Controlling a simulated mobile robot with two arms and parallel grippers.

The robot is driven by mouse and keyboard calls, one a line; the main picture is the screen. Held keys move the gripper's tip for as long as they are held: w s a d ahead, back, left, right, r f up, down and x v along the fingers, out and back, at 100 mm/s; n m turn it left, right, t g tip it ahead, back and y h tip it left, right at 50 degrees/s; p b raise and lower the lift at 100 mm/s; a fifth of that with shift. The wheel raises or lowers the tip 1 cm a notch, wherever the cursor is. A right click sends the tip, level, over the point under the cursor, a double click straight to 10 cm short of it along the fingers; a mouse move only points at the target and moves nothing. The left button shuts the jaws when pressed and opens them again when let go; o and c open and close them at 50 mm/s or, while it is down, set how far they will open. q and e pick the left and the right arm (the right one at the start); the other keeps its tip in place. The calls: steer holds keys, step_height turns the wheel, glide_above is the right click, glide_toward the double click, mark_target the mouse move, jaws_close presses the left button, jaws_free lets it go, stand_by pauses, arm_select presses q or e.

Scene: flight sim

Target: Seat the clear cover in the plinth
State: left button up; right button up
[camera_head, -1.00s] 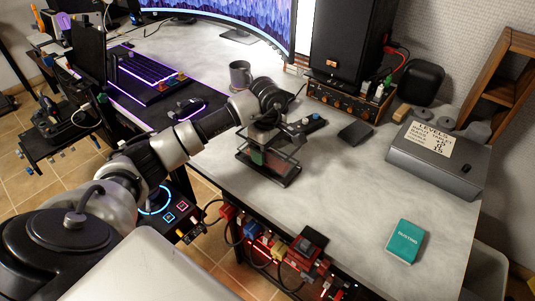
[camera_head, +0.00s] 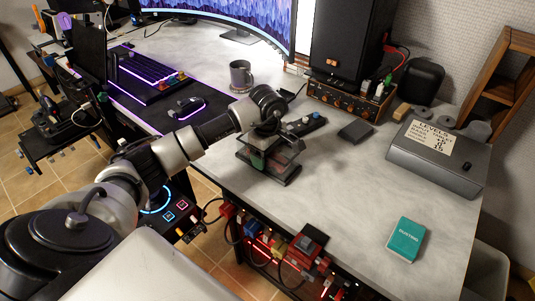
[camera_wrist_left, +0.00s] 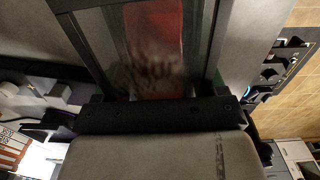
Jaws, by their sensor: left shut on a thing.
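The clear cover (camera_head: 286,143) is a see-through box with dark edges, held by my left gripper (camera_head: 264,138) over the plinth. The plinth (camera_head: 286,179) is a dark, low base on the desk, left of its middle. A small green and red item (camera_head: 258,158) shows through the cover. In the left wrist view the cover (camera_wrist_left: 115,45) extends away from the dark jaw, with a red shape visible through its clear panel. Whether the cover's lower edge touches the plinth is too small to tell. My right gripper is out of view.
A grey mug (camera_head: 240,74) stands behind the cover. A dark wallet-like block (camera_head: 355,132), a grey box with a label (camera_head: 440,160) and a teal box (camera_head: 405,240) are to the right. The grey desk (camera_head: 340,200) is bare between them. The desk's front edge is close to the plinth.

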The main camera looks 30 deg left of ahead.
arm_select(q)
steer(key=o, duration=0.6)
steer(key=shift+s+d+f, duration=0.1)
steer(key=shift+s+f, duration=0.15)
steer(key=shift+f, duration=0.4)
steer(key=o, duration=0.4)
steer(key=shift+w+f, duration=0.1)
steer(key=shift+c, duration=0.2)
steer(key=shift+d, duration=0.1)
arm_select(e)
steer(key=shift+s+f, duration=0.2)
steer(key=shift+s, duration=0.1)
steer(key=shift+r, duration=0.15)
arm_select(q)
steer(key=shift+r+p, duration=0.75)
steer(key=shift+r, duration=0.15)
steer(key=r, duration=1.2)
steer(key=shift+w+a, duration=0.15)
steer(key=shift+a, duration=0.05)
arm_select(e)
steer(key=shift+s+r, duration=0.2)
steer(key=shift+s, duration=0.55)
arm_select(q)
steer(key=shift+f, duration=0.15)
